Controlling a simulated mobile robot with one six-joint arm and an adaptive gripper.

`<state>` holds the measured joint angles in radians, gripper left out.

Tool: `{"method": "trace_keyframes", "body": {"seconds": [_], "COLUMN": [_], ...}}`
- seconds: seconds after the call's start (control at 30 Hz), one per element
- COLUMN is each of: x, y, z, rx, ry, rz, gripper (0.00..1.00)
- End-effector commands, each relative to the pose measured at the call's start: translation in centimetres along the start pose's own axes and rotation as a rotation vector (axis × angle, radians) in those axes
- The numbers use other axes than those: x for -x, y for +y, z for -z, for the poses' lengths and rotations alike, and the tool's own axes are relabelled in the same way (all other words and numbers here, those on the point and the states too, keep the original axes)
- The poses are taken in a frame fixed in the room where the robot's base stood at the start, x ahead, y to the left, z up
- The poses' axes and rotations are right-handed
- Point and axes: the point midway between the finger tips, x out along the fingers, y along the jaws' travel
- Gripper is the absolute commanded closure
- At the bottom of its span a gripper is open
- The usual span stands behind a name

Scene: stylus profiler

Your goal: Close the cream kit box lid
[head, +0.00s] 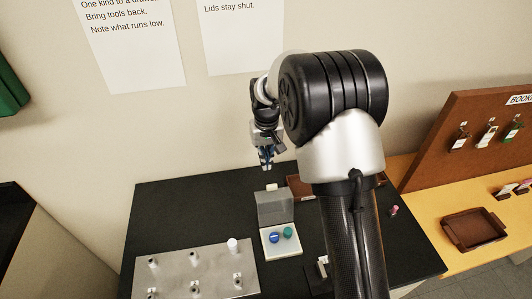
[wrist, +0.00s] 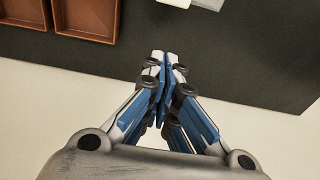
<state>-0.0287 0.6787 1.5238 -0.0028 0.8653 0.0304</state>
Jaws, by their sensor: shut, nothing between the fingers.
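The cream kit box (head: 281,240) stands on the black bench top. Its grey lid (head: 275,206) is raised at the back, so the box is open. A blue round item and a green round item lie inside it. My gripper (head: 266,166) is above and behind the lid, pointing down, with its fingers together and empty. In the wrist view my gripper (wrist: 162,62) shows over the bench's back edge, fingers shut. A pale piece at the top of the wrist view (wrist: 195,3) is cut off, and I cannot tell whether it is part of the box.
A metal plate (head: 210,266) with several pegs and a white cap stands left of the box. Brown trays (wrist: 87,18) lie near the back edge. A brown tray (head: 474,229) and a pegboard stand on the wooden table at right.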

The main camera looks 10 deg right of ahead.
Motion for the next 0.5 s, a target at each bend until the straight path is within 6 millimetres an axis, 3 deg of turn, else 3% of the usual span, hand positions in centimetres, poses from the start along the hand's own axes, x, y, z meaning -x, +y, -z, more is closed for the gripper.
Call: {"method": "trace_keyframes", "body": {"seconds": [0.03, 0.17, 0.5], "x": [-1.5, -4.1, -2.3], "y": [0.0, 0.0, 0.0], "z": [-0.1, -0.1, -3.6], "rx": [0.000, 0.000, 0.000], "ry": [-0.004, -0.003, 0.001], "rz": [0.000, 0.000, 0.000], "gripper": [1.00, 1.00, 1.00]}}
